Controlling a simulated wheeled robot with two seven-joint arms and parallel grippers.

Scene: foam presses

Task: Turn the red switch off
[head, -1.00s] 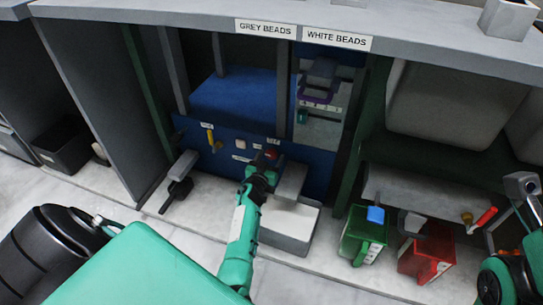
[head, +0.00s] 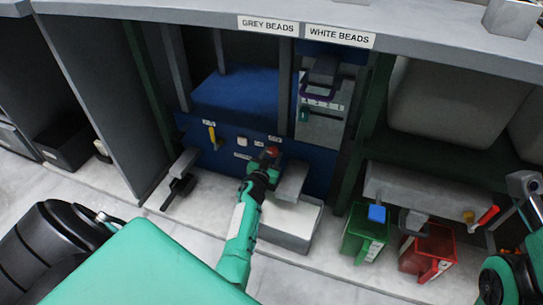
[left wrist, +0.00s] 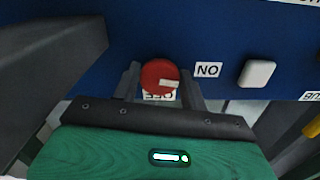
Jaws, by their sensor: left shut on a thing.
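The red switch (head: 273,151) is a round knob on the blue panel (head: 226,149) of the grey beads press. In the left wrist view the red switch (left wrist: 157,72) has a white mark pointing right, toward the ON label (left wrist: 208,69), which appears upside down. The OFF label (left wrist: 158,96) appears below the knob, partly hidden by it. My left gripper (head: 269,160) is at the knob, and its two fingers (left wrist: 160,80) stand on either side of it, shut on it. My right gripper is not clearly in view.
A white square button (left wrist: 257,73) is beside the ON label. A yellow lever (head: 212,136) is farther left on the panel. A grey spout (head: 291,181) stands close right of my left gripper. Green (head: 353,239) and red (head: 415,262) containers stand to the right.

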